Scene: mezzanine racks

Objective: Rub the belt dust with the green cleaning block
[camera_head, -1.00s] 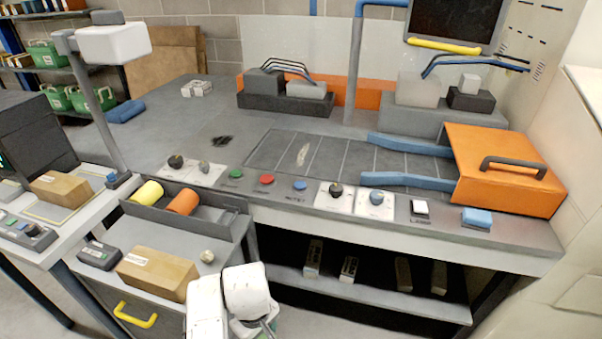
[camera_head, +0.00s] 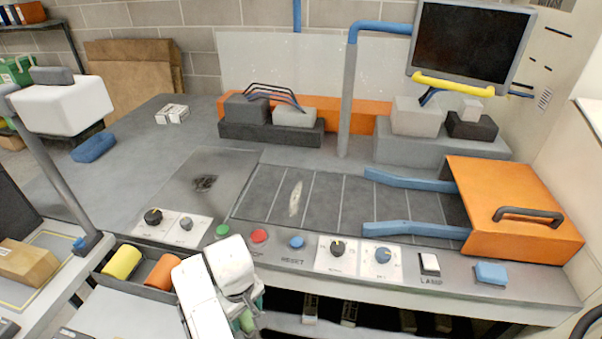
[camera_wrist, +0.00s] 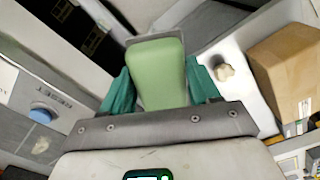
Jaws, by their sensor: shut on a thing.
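The green cleaning block (camera_wrist: 158,62) is between the teal fingers of my gripper (camera_wrist: 161,84) in the wrist view. My gripper is shut on it. In the head view a bit of the green block (camera_head: 247,320) shows under my white wrist, low in front of the bench. A pale, elongated dust smudge (camera_head: 295,198) lies on the dark slatted belt (camera_head: 345,200). The block is apart from this smudge, which is farther back and to the right. A separate dark smudge (camera_head: 205,183) is on the grey plate left of the belt.
Knobs and a red button (camera_head: 259,237) line the bench's front edge. Blue guide rails (camera_head: 415,230) lead to an orange hood (camera_head: 520,215) at right. A tray with yellow and orange rollers (camera_head: 158,271) is left of my arm. The wrist view shows a cardboard box (camera_wrist: 285,70).

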